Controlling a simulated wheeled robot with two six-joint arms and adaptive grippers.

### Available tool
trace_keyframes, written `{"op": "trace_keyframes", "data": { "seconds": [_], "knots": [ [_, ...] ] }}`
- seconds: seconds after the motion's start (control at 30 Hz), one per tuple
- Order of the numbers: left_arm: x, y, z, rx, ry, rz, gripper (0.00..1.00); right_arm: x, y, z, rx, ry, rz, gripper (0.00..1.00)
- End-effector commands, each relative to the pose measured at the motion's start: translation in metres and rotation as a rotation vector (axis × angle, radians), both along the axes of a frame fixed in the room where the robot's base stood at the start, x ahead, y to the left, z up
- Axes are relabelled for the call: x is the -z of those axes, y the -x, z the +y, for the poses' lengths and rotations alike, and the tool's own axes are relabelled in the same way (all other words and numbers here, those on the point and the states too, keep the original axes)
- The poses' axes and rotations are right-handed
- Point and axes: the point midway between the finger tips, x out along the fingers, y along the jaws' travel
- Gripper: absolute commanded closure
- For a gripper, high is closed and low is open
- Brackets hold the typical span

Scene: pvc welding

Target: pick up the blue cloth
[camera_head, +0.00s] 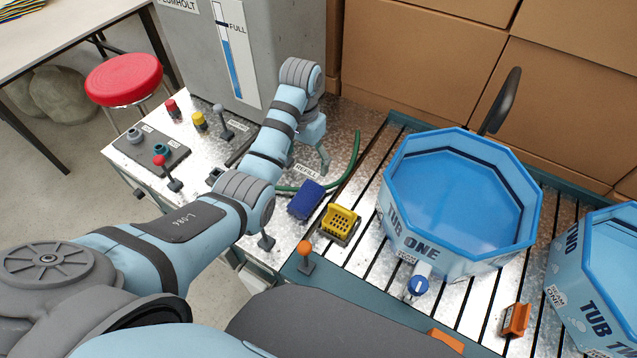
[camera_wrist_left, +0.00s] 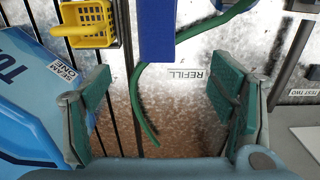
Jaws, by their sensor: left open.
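The blue cloth (camera_head: 306,199) is a small dark blue pad on the metal bench, left of the yellow basket. It also shows at the top of the left wrist view (camera_wrist_left: 157,30), partly cut off by the frame's edge. My left gripper (camera_head: 322,158) is above the bench, further back than the cloth, near the REFILL label. In the left wrist view its two green-padded fingers (camera_wrist_left: 160,105) stand wide apart with nothing held between them. The cloth lies beyond the fingertips, apart from them. My right gripper is not in view.
A yellow basket (camera_head: 340,223) sits just right of the cloth. A green hose (camera_head: 354,150) curves behind it, passing between the fingers in the wrist view. TUB ONE (camera_head: 455,255) stands to the right. An orange-knobbed lever (camera_head: 305,249) rises in front; more controls are at left.

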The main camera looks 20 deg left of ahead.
Motion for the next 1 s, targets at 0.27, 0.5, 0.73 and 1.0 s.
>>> {"op": "trace_keyframes", "data": {
  "seconds": [0.27, 0.5, 0.73, 1.0],
  "knots": [
    [0.062, 0.0, -0.01, 0.018, 0.001, 0.006, 0.22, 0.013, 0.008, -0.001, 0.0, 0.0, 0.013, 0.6],
    [0.1, 0.0, -0.011, 0.02, 0.001, 0.004, 0.22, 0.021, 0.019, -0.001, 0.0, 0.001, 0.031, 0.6],
    [0.142, 0.002, -0.01, 0.017, 0.001, 0.003, 0.22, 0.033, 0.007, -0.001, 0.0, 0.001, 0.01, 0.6],
    [0.143, 0.002, -0.01, 0.016, 0.0, 0.001, 0.29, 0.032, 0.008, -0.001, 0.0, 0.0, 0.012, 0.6]
  ]
}}
